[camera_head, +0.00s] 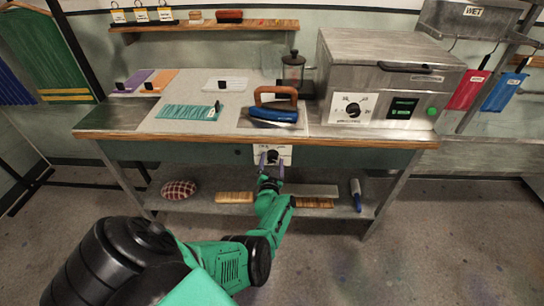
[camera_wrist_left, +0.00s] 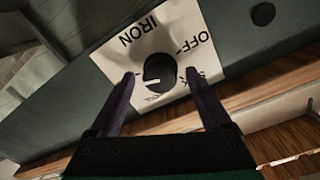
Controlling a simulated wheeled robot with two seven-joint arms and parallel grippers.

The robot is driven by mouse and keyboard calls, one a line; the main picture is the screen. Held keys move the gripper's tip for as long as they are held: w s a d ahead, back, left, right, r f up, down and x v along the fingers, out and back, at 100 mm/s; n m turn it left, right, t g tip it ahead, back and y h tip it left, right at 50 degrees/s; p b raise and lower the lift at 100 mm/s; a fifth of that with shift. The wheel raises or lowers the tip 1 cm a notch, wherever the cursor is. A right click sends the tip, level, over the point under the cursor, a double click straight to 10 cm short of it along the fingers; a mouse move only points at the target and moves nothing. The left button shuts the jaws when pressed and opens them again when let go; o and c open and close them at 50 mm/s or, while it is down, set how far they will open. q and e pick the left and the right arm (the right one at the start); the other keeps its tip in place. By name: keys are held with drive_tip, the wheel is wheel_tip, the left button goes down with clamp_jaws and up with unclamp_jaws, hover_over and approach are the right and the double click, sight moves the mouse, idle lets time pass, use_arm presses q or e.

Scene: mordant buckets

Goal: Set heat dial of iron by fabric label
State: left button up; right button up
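The iron dial, a dark round knob (camera_wrist_left: 159,73) with a pale pointer line, sits on a white plate (camera_wrist_left: 205,18) marked IRON and OFF, upside down in the left wrist view. The plate (camera_head: 285,151) is on the table's front panel. My left gripper (camera_wrist_left: 160,76) is open, one finger on each side of the knob, with visible gaps; it also shows in the head view (camera_head: 271,162). The blue iron (camera_head: 273,116) with an orange handle rests on the tabletop. A teal striped cloth (camera_head: 185,112) lies left of it with a small white label (camera_head: 214,112), too small to read.
A grey press (camera_head: 385,60) with its own dial (camera_head: 352,106) stands at the table's right. Folded cloths (camera_head: 158,81) lie at the back left. The lower shelf (camera_head: 225,208) holds a checked cushion (camera_head: 178,189) and brushes. A dark round button (camera_wrist_left: 263,14) is beside the plate.

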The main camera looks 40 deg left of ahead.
use_arm(q)
drive_tip(key=p+v, duration=0.8)
drive_tip(key=v, duration=0.6)
drive_tip(key=shift+s+d, duration=0.15)
drive_tip(key=shift+s, duration=0.15)
